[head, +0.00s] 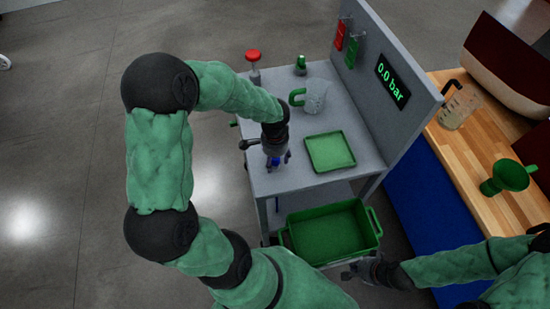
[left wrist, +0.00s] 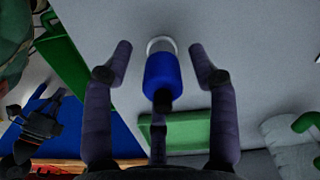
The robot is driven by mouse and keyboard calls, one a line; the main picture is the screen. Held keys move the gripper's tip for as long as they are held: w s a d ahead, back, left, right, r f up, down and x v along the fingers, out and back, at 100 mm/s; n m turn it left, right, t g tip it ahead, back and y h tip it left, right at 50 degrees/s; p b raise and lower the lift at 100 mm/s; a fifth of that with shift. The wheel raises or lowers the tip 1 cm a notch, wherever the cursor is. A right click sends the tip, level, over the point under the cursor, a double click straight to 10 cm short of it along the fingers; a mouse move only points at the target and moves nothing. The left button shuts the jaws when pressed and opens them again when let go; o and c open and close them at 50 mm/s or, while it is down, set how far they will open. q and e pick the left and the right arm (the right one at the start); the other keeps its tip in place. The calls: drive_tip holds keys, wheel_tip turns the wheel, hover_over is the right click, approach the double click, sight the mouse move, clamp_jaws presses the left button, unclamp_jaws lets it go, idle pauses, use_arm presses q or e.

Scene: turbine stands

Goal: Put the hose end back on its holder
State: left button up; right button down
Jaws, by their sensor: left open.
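The blue hose end (left wrist: 160,75) is a short blue cylinder in the left wrist view, with a pale grey ring (left wrist: 160,44) at its far end against the grey table top. I cannot tell whether that ring is the holder. My left gripper (head: 277,162) is open over the table's front left part. Its fingers stand on both sides of the hose end, with visible gaps. In the head view the gripper mostly hides the hose end. A thin bluish line (head: 277,204) hangs below the table edge. My right gripper (head: 362,270) is low beside the green crate; its fingers are unclear.
A green tray (head: 330,152) lies right of my left gripper. A mug (head: 315,97), a red knob (head: 253,56) and a green-topped piece (head: 300,65) stand behind. An upright panel with a "0.0 bar" display (head: 392,81) bounds the right. A green crate (head: 333,232) sits below.

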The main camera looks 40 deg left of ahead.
use_arm(q)
drive_tip(key=shift+o, duration=0.8)
drive_tip(key=shift+r, duration=0.2)
drive_tip(key=shift+r+p, duration=2.9)
drive_tip(key=shift+r, duration=0.55)
